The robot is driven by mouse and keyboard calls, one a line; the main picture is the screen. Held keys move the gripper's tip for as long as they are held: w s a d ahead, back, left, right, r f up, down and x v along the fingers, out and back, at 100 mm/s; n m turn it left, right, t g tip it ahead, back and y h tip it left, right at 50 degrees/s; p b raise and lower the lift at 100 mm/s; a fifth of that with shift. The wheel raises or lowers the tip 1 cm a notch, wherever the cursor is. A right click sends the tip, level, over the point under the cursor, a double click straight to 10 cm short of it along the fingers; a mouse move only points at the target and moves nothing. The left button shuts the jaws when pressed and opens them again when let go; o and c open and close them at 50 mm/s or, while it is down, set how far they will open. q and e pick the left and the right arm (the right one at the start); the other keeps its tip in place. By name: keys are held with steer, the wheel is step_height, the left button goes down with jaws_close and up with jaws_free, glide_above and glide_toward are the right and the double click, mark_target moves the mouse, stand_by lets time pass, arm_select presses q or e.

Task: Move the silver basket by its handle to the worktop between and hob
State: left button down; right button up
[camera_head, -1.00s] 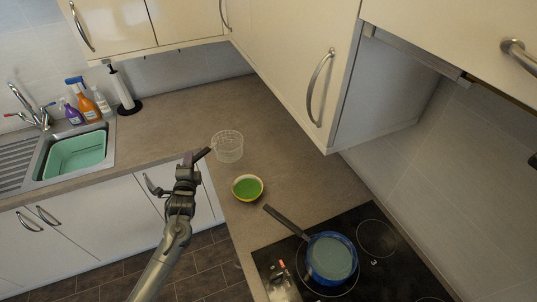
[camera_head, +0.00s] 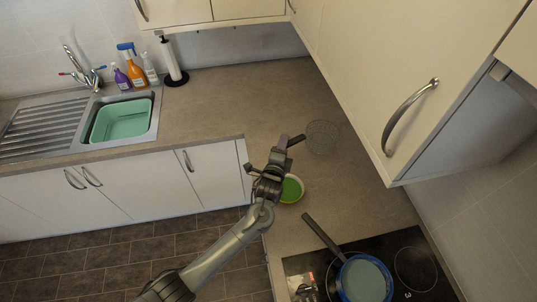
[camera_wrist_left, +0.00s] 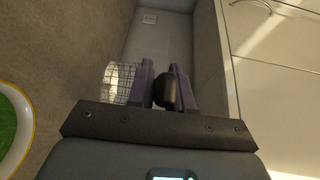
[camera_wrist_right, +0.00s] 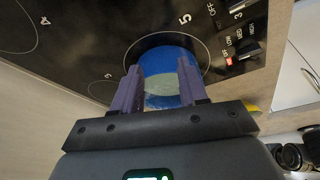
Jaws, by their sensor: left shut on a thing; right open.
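The silver wire basket (camera_head: 322,138) is at the worktop's corner stretch, beyond the green bowl. I cannot tell whether it touches the worktop. My left gripper (camera_head: 290,141) is shut on its dark handle, to the left of the basket. In the left wrist view, the dark handle (camera_wrist_left: 167,92) sits between the fingers and the wire basket (camera_wrist_left: 121,82) shows behind the left finger. The black hob (camera_head: 405,245) is at lower right. My right gripper (camera_wrist_right: 158,85) is open and empty in its wrist view, with the blue pan (camera_wrist_right: 165,62) beyond its fingers.
The green bowl (camera_head: 291,188) with a pale yellow rim stands near the worktop edge, partly behind my left gripper. The blue pan (camera_head: 364,279) stands on the hob, its handle (camera_head: 322,234) reaching over the worktop. The wall cabinet (camera_head: 405,90) overhangs at right. Clear worktop (camera_head: 355,190) lies right of the bowl.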

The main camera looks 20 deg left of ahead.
step_height(320, 180, down, 5)
steer(key=b, duration=0.4)
steer(key=shift+w+a+f, duration=0.1)
steer(key=shift+a, duration=0.05)
arm_select(q)
steer(key=w+a+f+b, duration=0.1)
steer(key=a+f+b, duration=0.3)
steer(key=a+f, duration=0.4)
steer(key=shift+a+f, duration=0.3)
steer(key=shift+f, duration=0.25)
arm_select(e)
steer(key=shift+f, duration=1.9)
arm_select(q)
steer(key=shift+w, duration=0.1)
steer(key=shift+f, duration=0.15)
steer(key=c, duration=1)
jaws_free()
